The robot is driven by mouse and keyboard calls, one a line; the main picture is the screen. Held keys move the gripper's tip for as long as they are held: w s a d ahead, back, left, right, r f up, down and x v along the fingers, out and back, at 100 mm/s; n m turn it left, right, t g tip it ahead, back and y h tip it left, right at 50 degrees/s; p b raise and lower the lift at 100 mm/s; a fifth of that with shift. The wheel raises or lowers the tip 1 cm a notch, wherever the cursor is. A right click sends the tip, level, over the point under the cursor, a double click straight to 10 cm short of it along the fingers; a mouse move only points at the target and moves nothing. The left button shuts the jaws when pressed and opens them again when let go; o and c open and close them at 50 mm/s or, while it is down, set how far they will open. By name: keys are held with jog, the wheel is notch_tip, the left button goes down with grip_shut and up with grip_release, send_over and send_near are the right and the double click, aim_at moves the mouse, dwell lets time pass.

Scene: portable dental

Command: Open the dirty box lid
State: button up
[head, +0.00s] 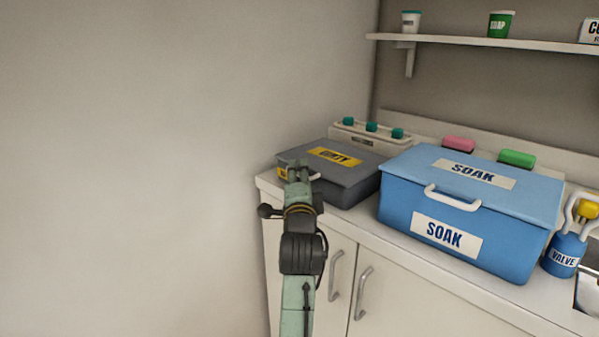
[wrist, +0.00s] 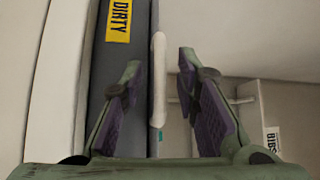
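The dirty box (head: 353,185) is a dark grey box on the left end of the counter, its lid (head: 362,167) lying flat and closed. The lid bears a yellow DIRTY label (head: 335,156); a DIRTY label (wrist: 119,20) also shows in the wrist view. My gripper (head: 298,168) is at the box's front left, hiding part of its front. In the wrist view my gripper (wrist: 160,85) is open, its purple-padded fingers apart. A white handle bar (wrist: 158,80) on the box shows between them; I cannot tell whether either finger touches it.
A blue SOAK box (head: 400,207) with a white handle stands right of the dirty box. A blue valve bottle (head: 563,255) is farther right. A white rack with teal knobs (head: 371,127) stands behind the dirty box. A wall shelf (head: 480,41) runs above; cupboard doors (head: 385,300) are below.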

jog(key=shift+w, duration=0.25)
grip_shut()
dwell(0.8)
